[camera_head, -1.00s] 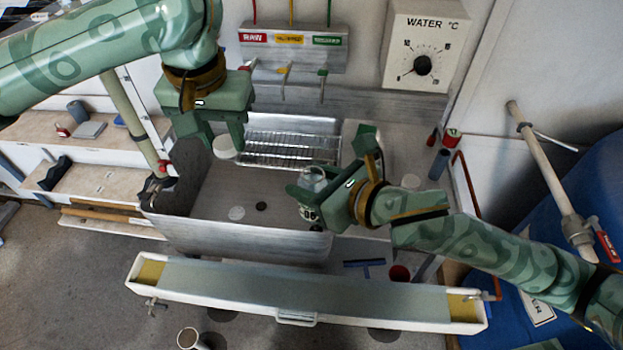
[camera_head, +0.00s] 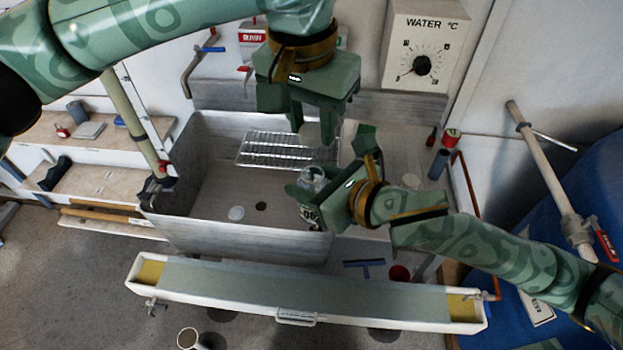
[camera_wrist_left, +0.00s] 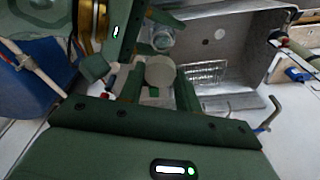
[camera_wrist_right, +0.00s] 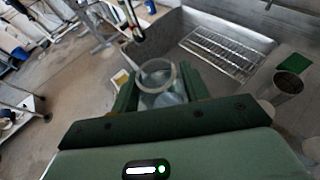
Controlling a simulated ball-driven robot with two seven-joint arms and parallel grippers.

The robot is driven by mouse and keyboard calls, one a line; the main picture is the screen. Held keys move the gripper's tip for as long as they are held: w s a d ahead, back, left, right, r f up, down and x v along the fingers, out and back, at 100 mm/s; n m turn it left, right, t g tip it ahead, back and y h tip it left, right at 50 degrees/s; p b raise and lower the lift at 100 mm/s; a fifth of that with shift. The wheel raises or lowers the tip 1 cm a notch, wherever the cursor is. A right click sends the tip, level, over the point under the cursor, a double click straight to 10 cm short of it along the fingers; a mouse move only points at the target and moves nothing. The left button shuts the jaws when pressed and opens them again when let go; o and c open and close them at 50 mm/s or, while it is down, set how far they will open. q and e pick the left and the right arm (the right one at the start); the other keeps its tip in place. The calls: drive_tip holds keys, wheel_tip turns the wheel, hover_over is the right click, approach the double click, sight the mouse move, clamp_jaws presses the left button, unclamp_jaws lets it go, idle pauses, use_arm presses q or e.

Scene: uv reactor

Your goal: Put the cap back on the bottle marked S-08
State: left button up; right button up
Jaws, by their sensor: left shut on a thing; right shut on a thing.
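My left gripper (camera_head: 312,125) is shut on a pale round cap (camera_wrist_left: 160,73), seen between its fingers in the left wrist view. In the head view the fingers largely hide the cap. My right gripper (camera_head: 322,188) is shut on a clear bottle (camera_head: 311,182), which stands roughly upright over the front right of the sink. The bottle's mouth is open, clearest in the right wrist view (camera_wrist_right: 158,76). Its dark label (camera_head: 308,214) shows partly; I cannot read all of it. The left gripper is above and behind the bottle, with the cap apart from it.
The steel sink (camera_head: 185,190) holds a wire rack (camera_head: 275,150) at the back. A pale disc (camera_head: 236,213) and a dark round spot (camera_head: 261,206) are on its floor. A long white-framed trough (camera_head: 210,290) lies in front. Taps and a WATER dial (camera_head: 422,66) are behind.

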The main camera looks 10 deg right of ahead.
sight(312, 168)
use_arm(q)
drive_tip(key=shift+f, duration=1.95)
drive_tip(key=shift+f, duration=0.85)
drive_tip(key=shift+f, duration=0.6)
